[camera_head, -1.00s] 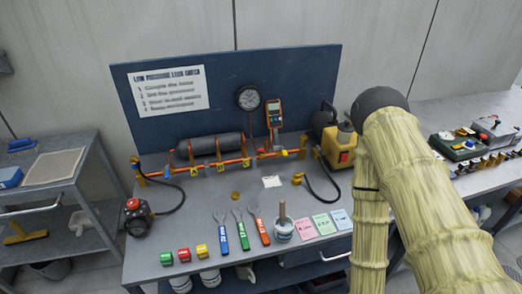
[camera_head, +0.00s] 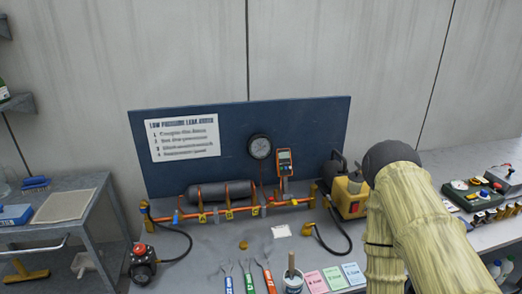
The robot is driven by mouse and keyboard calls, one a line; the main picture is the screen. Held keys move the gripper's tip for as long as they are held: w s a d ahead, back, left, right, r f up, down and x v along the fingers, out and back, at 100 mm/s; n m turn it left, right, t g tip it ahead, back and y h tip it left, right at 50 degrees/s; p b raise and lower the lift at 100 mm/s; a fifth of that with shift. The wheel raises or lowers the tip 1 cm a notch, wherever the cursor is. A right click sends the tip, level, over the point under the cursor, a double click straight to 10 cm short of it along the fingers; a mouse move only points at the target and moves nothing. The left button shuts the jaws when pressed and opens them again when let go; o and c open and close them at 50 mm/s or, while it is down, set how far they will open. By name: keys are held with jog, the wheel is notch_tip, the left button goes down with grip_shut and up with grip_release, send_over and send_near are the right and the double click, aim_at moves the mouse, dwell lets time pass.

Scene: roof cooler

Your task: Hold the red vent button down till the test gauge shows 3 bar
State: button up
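A round dark gauge (camera_head: 260,146) is mounted on the blue back panel; its reading is too small to make out. A red round knob or button (camera_head: 139,249) tops a small dark unit (camera_head: 142,268) at the bench's left front, joined by a black hose to the orange pipe (camera_head: 232,212). I cannot tell whether this is the vent button. A yellow and black machine (camera_head: 350,196) with a red patch stands right of the pipe. My arm in its pale yellow cover fills the right side. My gripper is out of view.
An orange handheld meter (camera_head: 284,163) hangs right of the gauge. Tools (camera_head: 248,276), a cup (camera_head: 292,282) and coloured cards (camera_head: 333,278) lie along the grey bench's front. A cart (camera_head: 62,205) stands left; another bench with instruments (camera_head: 476,192) is right.

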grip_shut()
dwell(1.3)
